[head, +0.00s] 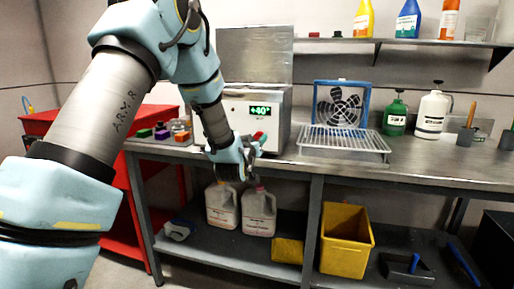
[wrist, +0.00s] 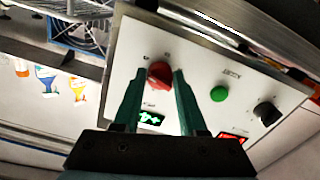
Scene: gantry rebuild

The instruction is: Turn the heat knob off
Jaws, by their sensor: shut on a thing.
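The white heater box (head: 278,122) stands on the metal bench with a green display reading about +40°. In the wrist view, its panel (wrist: 222,70) carries a red knob (wrist: 159,72), a green button (wrist: 218,93) and a black knob (wrist: 266,112). The knob labels are too small to read. My gripper (wrist: 158,78) is shut on the red knob, one dark green finger on each side.
A wire rack (head: 343,142) and a blue-framed fan (head: 341,104) stand right of the box. Small coloured blocks (head: 161,131) lie to the left. Jugs (head: 259,212) and a yellow bin (head: 346,242) are on the lower shelf.

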